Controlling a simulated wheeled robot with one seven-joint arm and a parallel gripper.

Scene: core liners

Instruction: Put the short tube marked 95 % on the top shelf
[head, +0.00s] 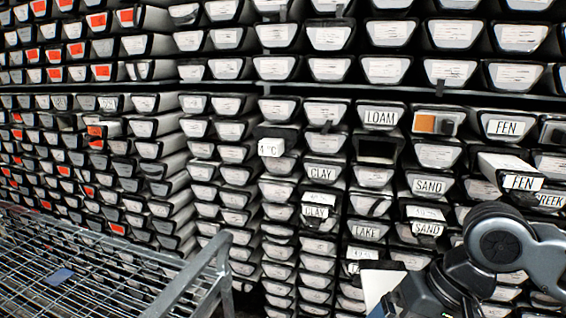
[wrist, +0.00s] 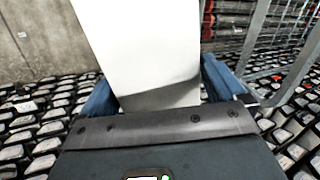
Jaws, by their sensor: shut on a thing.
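My gripper (wrist: 160,88) is shut on a white, flat-sided tube (wrist: 138,45), with a blue finger on each side of it. The tube extends away from my gripper past the top edge of the wrist view. In the head view, a white piece of the held tube (head: 377,284) shows beside my dark arm at the lower right. No 95 % mark can be read on it. The rack's upper shelf section (head: 330,70) is packed with white-ended tubes, above a shelf edge; its top runs out of the head view.
A grey wire cart (head: 90,270) stands at the lower left, with a small blue item (head: 60,277) on it. A dark open slot (head: 377,150) shows below LOAM.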

